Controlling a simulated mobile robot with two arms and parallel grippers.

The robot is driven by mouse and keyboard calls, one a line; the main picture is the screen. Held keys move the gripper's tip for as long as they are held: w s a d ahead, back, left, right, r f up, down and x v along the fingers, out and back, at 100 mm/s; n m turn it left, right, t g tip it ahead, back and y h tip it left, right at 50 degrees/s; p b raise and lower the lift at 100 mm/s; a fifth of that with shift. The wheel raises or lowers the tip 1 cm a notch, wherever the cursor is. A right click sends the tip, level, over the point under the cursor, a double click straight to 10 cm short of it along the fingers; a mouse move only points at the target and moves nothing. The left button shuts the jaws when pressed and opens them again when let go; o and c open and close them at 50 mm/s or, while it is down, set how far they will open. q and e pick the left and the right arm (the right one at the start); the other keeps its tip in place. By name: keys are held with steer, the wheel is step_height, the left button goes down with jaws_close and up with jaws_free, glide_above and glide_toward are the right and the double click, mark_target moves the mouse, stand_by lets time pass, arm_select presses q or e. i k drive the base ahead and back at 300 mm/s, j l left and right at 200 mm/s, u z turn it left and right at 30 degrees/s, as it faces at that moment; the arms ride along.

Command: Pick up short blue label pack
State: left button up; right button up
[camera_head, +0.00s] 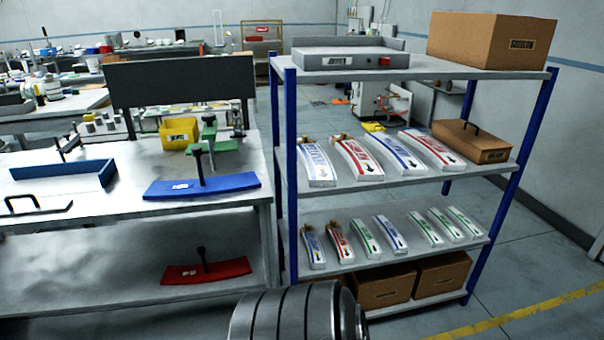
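The lower middle shelf (440,258) of the blue-posted rack holds a row of short, curved white label packs. A short blue label pack (313,248) lies at the left end of this row. Another short blue label pack (390,234) lies near the middle, between green ones. A short red label pack (339,243) and a short green label pack (365,239) lie between these two. Longer blue label packs (318,164) (399,153) lie on the shelf above. A dark ringed link of mine fills the bottom centre. Neither gripper is in view.
Longer red packs (360,160) share the upper middle shelf. A cardboard box (490,40) and grey tray (350,58) stand on top. Brown boxes (440,275) sit below. The left workbench (100,212) holds a blue curved holder (202,186). Floor is open at right.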

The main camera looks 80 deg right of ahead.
mark_target(394, 239)
steer(key=z, duration=3.35)
